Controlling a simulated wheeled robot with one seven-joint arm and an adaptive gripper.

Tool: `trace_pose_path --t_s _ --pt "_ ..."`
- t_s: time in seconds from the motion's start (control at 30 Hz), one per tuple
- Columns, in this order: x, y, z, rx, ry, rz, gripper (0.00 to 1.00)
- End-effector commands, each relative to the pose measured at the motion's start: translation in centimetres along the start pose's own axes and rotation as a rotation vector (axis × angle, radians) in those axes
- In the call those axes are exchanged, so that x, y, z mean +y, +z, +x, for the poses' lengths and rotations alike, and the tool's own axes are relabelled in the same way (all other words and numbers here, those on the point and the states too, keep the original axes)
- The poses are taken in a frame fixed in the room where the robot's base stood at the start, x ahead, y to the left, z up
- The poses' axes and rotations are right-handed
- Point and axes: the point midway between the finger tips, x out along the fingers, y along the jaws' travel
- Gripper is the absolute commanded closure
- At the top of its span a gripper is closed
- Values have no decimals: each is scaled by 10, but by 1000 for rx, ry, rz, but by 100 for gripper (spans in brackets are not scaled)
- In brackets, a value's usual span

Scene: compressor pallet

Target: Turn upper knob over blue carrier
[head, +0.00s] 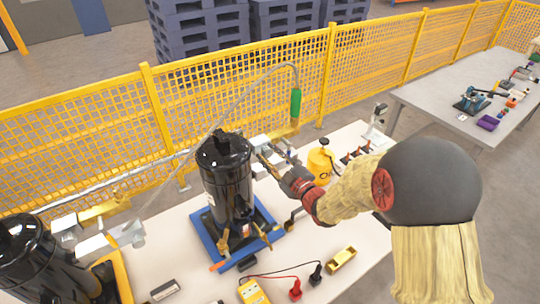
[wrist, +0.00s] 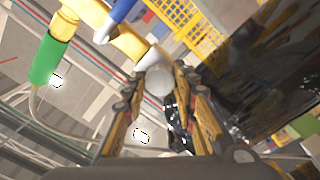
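The black compressor (head: 226,180) stands upright on the blue carrier (head: 205,238) on the pale table. My gripper (head: 268,160) is beside the upper right side of the compressor, at grey fittings (head: 262,143). In the wrist view, a round pale grey knob (wrist: 159,80) lies between the tips of my gripper (wrist: 161,85). The two fingers are apart, one on each side of the knob. Whether they touch it is too small to tell. In the head view my gripper and the fittings hide the knob.
A green hose grip (head: 295,103) hangs above; it also shows in the wrist view (wrist: 46,60). A yellow mesh fence (head: 200,100) runs behind. A second black compressor (head: 35,262) stands at lower left. A yellow canister (head: 320,165) and a multimeter (head: 253,291) share the table.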

Motion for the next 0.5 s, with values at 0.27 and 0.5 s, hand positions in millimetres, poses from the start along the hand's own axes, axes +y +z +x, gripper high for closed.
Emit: trace_pose_path --t_s 0.27,0.5 --pt "0 0 0 0 -1 0 92" --pt "-1 0 0 0 -1 4 98"
